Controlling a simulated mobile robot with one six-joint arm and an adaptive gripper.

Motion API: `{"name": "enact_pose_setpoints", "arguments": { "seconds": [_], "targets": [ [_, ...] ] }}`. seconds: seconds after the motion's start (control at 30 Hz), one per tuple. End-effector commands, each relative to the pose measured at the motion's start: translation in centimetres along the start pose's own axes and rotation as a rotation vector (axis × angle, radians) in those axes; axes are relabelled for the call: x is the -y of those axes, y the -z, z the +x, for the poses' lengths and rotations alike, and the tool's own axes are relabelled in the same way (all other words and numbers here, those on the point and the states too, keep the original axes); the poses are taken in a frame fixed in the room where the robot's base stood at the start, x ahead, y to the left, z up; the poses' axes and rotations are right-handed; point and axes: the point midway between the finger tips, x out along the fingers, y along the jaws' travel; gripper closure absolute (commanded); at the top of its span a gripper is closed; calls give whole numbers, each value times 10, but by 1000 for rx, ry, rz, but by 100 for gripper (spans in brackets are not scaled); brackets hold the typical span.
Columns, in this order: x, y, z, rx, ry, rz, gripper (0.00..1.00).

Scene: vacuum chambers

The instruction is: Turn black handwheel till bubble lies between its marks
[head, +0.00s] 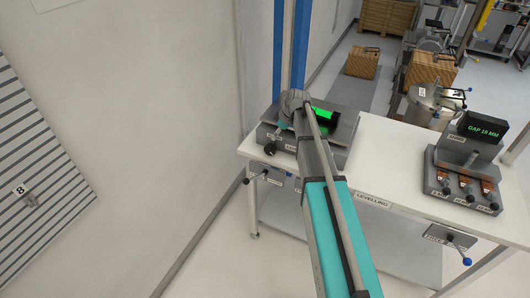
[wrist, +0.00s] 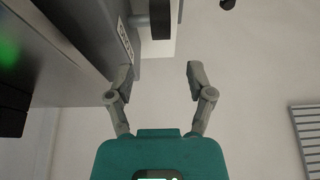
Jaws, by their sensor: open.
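The levelling unit (head: 340,158) is a grey box at the left end of the white bench, with a bright green display (head: 322,113) on top. My arm covers much of it, and I cannot make out a bubble or its marks. In the wrist view a black handwheel (wrist: 160,18) sticks out on a short shaft from the unit's labelled grey side (wrist: 105,25). My gripper (wrist: 158,74) is open and empty, its two fingers pointing towards the handwheel, with a gap between the fingertips and the wheel. In the head view the fingers are hidden behind my wrist.
A small lever with a black knob (head: 246,181) juts out below the bench front. A gap gauge unit (head: 462,180) stands on the bench at right, reading GAP 15 MM. The bench top (head: 390,160) between them is clear. A wall (head: 170,100) rises at left.

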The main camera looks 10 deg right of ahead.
Motion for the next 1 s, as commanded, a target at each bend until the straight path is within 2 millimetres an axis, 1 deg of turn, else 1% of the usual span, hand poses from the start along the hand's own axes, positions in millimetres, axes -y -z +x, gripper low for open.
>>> {"name": "enact_pose_setpoints", "arguments": {
  "seconds": [0.03,1.0],
  "targets": [
    [0,-1,9,0,0,0,31],
    [0,0,88,0,0,-1,31]
  ]
}}
